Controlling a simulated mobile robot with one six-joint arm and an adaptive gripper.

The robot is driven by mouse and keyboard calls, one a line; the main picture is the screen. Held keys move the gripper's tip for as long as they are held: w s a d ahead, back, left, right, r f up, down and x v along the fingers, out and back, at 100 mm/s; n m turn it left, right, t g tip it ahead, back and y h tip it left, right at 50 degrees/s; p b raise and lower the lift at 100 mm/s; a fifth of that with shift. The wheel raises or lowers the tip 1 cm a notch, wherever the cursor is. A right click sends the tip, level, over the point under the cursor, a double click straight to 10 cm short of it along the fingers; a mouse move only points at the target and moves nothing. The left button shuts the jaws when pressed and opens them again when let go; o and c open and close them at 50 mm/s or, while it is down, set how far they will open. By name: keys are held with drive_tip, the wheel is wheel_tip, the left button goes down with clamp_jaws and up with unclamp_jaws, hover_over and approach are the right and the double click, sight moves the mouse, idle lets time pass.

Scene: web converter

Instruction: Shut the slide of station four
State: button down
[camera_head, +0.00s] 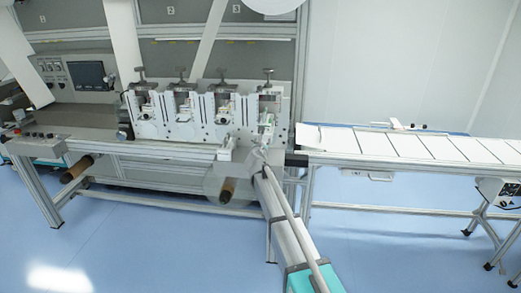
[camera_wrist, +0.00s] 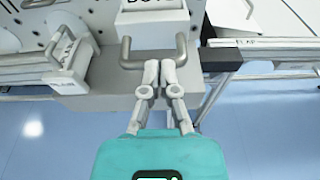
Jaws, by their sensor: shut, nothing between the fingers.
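Station four seems to be the rightmost of the upright stations (camera_head: 268,98) in the head view; its lower part is partly hidden behind my arm's end. In the wrist view a white slide block (camera_wrist: 152,22) with a partly cut-off dark label bears a grey U-shaped handle (camera_wrist: 126,52). My gripper (camera_wrist: 160,66) is shut and empty, its fingertips together at the middle of the handle's crossbar. I cannot tell if they touch it. In the head view my gripper (camera_head: 260,152) is small, in front of the station's lower part.
Another grey handle (camera_wrist: 62,42) is at the left in the wrist view. The conveyor (camera_head: 350,158) with white sheets runs right of the stations, close beside my gripper. A brown roll (camera_head: 228,188) sits below the machine's frame. Blue floor is open in front.

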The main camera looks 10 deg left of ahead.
sight(263, 136)
drive_tip(key=w, duration=1.6)
drive_tip(key=shift+d, duration=0.2)
drive_tip(key=shift+w+r, duration=0.1)
drive_tip(key=shift+w, duration=0.25)
drive_tip(key=shift+s+d, duration=0.1)
drive_tip(key=shift+s, duration=0.6)
drive_tip(key=s+r+p, duration=0.1)
drive_tip(key=s, duration=0.3)
drive_tip(key=s+p, duration=0.1)
drive_tip(key=s, duration=0.3)
drive_tip(key=s+r+p, duration=0.1)
drive_tip(key=s, duration=0.4)
drive_tip(key=shift+a+r, duration=0.3)
drive_tip(key=shift+w, duration=0.1)
